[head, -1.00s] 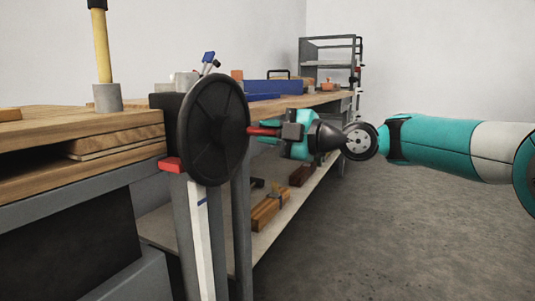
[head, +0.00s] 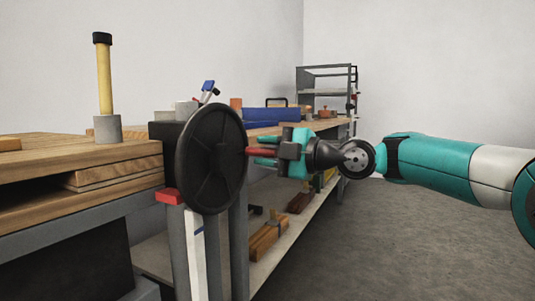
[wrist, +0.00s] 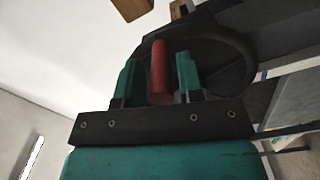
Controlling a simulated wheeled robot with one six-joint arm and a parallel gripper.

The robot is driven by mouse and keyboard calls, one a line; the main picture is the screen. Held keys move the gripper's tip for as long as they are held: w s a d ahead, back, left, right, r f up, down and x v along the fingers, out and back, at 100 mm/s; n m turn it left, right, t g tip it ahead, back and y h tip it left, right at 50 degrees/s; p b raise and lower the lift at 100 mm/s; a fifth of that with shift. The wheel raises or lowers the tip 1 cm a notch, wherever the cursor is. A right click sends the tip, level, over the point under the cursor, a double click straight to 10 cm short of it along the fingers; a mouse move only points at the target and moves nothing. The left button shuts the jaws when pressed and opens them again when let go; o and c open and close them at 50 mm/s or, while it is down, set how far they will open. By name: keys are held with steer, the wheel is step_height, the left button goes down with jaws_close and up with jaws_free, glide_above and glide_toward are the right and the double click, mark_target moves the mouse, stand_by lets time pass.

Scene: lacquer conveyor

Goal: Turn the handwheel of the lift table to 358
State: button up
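The handwheel (head: 205,185) is a dark spoked disc on the front of the lift table, seen at a slant in the head view. Its red handle (head: 262,152) sticks out towards my gripper (head: 266,149). In the wrist view the red handle (wrist: 159,68) stands between the two teal fingers of my gripper (wrist: 157,78), with a visible gap on the left finger's side. The fingers are apart around the handle, not visibly clamped on it. A red pointer (head: 168,196) sits beside a white scale strip (head: 197,262) under the wheel; no number is readable.
A long workbench (head: 285,128) with a blue box (head: 271,115) runs behind my gripper. Wooden blocks (head: 268,240) lie on its lower shelf. The floor at right is clear.

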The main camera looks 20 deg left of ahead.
steer(key=shift+o, duration=0.5)
steer(key=shift+w, duration=0.1)
steer(key=shift+d, duration=0.3)
steer(key=s+d+p, duration=0.1)
steer(key=d+p, duration=0.1)
steer(key=d, duration=1.4)
steer(key=shift+s+d, duration=0.25)
steer(key=shift+d, duration=0.15)
